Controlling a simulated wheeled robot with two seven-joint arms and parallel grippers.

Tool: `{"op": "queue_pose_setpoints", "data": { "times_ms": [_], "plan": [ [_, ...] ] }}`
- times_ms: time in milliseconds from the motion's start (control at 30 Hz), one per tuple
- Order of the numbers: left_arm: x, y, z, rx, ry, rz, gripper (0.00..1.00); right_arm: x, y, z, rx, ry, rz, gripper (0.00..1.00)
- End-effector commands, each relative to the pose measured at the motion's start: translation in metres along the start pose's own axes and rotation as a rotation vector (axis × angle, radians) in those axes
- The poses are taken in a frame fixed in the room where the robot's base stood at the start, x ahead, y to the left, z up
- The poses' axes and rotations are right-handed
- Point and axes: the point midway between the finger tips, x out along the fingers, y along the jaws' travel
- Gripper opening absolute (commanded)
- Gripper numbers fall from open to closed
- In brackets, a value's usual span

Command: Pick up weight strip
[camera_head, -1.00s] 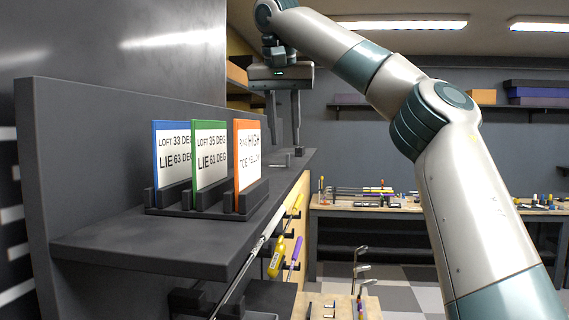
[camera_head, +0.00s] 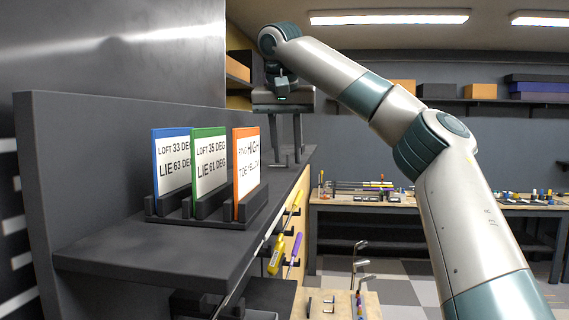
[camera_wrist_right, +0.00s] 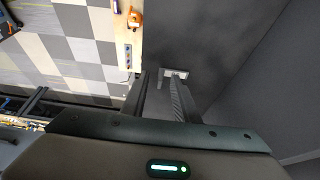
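The small pale weight strip (camera_wrist_right: 175,73) lies on the dark shelf, near its outer edge, in the right wrist view. In the head view it is mostly lost behind and between the fingertips. My right gripper (camera_head: 285,158) points down at the far end of the shelf, fingers apart. In the right wrist view the open fingers (camera_wrist_right: 164,78) reach toward the strip, which shows between and just beyond their tips. I cannot tell whether they touch it. My left gripper is out of view.
A dark rack on the shelf (camera_head: 130,255) holds a blue card (camera_head: 172,165), a green card (camera_head: 209,165) and an orange card (camera_head: 246,170), nearer than my gripper. A wall stands left of the shelf. Tools hang below its edge. A workbench (camera_head: 400,203) stands behind.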

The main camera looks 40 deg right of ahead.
Motion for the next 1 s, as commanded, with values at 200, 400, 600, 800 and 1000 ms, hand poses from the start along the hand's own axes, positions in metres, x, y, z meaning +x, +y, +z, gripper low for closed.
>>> {"op": "queue_pose_setpoints", "data": {
  "times_ms": [200,400,600,800,1000],
  "plan": [
    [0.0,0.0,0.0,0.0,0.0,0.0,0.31,0.0,0.0,0.0,0.0,0.0,0.0,0.0],
    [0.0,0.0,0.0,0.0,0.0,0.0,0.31,0.0,0.0,0.0,0.0,0.0,0.0,0.0],
    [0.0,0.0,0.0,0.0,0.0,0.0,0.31,-0.001,0.0,0.0,0.0,0.0,0.0,0.0],
    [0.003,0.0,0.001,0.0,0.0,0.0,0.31,-0.009,0.0,-0.004,0.001,0.001,0.0,0.0],
    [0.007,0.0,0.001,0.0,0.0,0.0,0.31,-0.028,-0.001,-0.011,0.003,0.002,-0.001,0.0]
  ]
}}
